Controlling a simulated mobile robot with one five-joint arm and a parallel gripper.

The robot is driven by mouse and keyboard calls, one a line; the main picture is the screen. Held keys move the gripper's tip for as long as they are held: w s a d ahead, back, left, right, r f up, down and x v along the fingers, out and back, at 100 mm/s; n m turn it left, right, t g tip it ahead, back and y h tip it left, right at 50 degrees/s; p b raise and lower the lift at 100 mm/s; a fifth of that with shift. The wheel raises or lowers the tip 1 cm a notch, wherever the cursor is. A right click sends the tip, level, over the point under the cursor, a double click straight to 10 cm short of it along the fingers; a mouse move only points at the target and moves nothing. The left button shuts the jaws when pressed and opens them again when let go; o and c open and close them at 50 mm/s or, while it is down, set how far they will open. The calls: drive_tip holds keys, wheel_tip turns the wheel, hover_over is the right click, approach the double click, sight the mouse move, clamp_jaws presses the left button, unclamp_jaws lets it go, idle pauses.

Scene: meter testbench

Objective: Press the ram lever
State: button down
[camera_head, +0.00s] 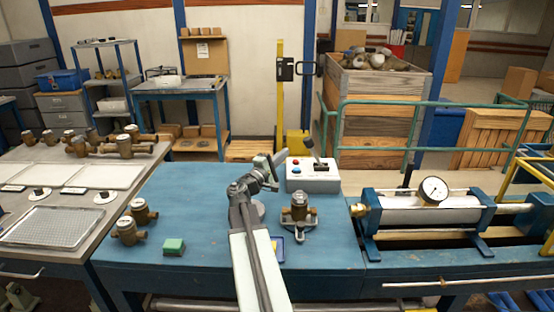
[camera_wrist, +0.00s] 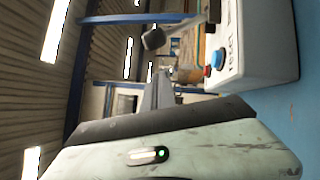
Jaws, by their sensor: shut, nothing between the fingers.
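The ram lever (camera_head: 314,152) rises from the slot of a white control box (camera_head: 314,183) on the blue bench and ends in a dark knob. The box carries a red and a blue button. My gripper (camera_head: 281,157) is shut and empty. It is just left of the lever, at about knob height, apart from it. The wrist view is turned on its side. There the lever's dark knob (camera_wrist: 153,38) and the box (camera_wrist: 255,40) lie beyond my gripper (camera_wrist: 159,75), whose fingers are together.
A brass meter (camera_head: 298,213) stands on a stand right of my arm. Two more meters (camera_head: 136,220) and a green block (camera_head: 174,247) are on the bench's left. A cylinder with a dial gauge (camera_head: 433,190) is at the right. Bare bench lies left of my arm.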

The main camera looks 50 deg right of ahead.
sight(314, 153)
drive_tip(key=shift+s+d+r+p, duration=0.25)
drive_tip(key=shift+s+d, duration=0.2)
drive_tip(key=shift+d, duration=0.35)
drive_tip(key=shift+s+d+r+p, duration=0.2)
drive_tip(key=shift+s+d, duration=0.25)
drive_tip(key=shift+d, duration=0.4)
drive_tip(key=shift+s+d+r+p, duration=0.15)
drive_tip(key=shift+s+d+r, duration=0.25)
drive_tip(key=shift+d, duration=0.4)
drive_tip(key=shift+f, duration=0.1)
